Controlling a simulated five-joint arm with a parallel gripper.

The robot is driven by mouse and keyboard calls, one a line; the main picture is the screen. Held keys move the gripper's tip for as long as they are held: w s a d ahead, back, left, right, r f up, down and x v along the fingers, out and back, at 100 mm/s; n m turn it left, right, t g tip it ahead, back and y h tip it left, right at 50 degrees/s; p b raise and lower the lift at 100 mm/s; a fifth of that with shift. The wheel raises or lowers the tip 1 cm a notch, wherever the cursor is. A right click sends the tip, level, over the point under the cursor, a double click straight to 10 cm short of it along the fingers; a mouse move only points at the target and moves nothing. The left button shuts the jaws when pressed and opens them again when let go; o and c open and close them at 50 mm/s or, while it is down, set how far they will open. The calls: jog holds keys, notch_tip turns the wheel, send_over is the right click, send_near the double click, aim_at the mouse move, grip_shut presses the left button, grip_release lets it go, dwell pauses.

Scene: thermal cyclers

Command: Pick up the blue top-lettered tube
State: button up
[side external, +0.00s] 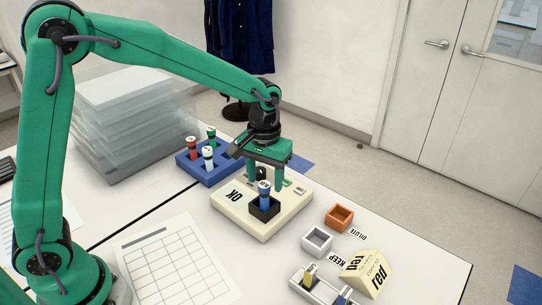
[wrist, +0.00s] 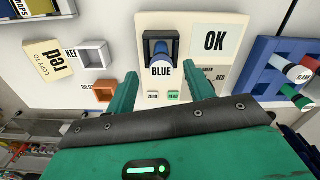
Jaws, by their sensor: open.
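A blue tube (side external: 264,197) with a pale top stands in a black holder (side external: 266,212) on a cream device (side external: 236,216) marked OK. In the wrist view the blue tube (wrist: 160,48) is near the top middle, and the word BLUE shows at its near end. My gripper (side external: 265,183) is open and empty, with its green fingers pointing down, just behind the tube in the side view. In the wrist view my gripper (wrist: 161,78) has one finger on each side of the BLUE lettering, below the tube. Neither finger visibly touches the tube.
A blue rack (side external: 217,174) with several tubes stands behind left. Clear plastic trays (side external: 135,120) are stacked at left.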

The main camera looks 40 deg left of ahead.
aim_at(265, 184)
jog(key=shift+a+f, duration=0.1)
jog(key=shift+f, duration=2.2)
jog(key=c, duration=1.1)
jog(key=shift+r, duration=0.15)
jog(key=shift+c, duration=0.2)
jog(key=shift+r, duration=0.5)
notch_tip(265, 184, up, 3)
jog(key=shift+s+r, duration=0.1)
jog(key=s+d+r, duration=0.6)
jog(key=s+d, duration=0.2)
jog(key=shift+d+r, duration=0.15)
jog(key=shift+r, duration=0.15)
